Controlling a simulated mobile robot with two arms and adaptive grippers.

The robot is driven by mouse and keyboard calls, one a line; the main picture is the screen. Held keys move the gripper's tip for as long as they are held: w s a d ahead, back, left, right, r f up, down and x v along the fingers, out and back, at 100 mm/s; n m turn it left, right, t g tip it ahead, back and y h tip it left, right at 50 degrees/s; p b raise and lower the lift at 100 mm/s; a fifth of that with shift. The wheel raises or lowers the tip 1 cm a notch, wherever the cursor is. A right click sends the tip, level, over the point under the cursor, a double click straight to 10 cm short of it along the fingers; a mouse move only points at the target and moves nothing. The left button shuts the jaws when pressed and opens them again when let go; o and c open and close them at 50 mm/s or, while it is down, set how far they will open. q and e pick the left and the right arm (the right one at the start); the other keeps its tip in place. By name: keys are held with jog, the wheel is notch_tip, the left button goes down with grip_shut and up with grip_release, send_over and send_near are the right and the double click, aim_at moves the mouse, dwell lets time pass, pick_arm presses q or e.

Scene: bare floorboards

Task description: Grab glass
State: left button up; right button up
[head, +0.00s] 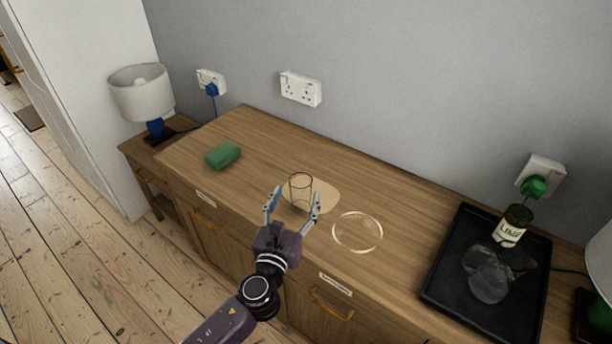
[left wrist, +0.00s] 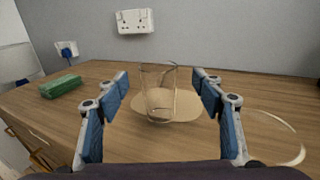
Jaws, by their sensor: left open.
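A clear glass (head: 301,188) stands upright on the wooden cabinet top, on or at the edge of a pale round patch (head: 323,194). In the left wrist view the glass (left wrist: 158,92) is centred ahead, between and beyond the fingertips. My left gripper (head: 292,204) is open, with one finger on each side of the glass's near side in the head view. In the left wrist view its blue-padded fingers (left wrist: 163,92) are spread wide and apart from the glass. My right gripper is not in view.
A clear round plate or ring (head: 358,232) lies right of the glass. A green sponge (head: 222,156) lies to the left. A black tray (head: 447,268) at the right holds a labelled bottle (head: 513,227) and clear glassware (head: 488,276). The wall is behind.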

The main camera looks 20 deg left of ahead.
aim_at(298, 189)
pick_arm(q)
jog(key=w, duration=0.6)
jog(key=shift+w+a, duration=0.2)
jog(key=shift+a, duration=0.1)
grip_shut()
dwell(0.4)
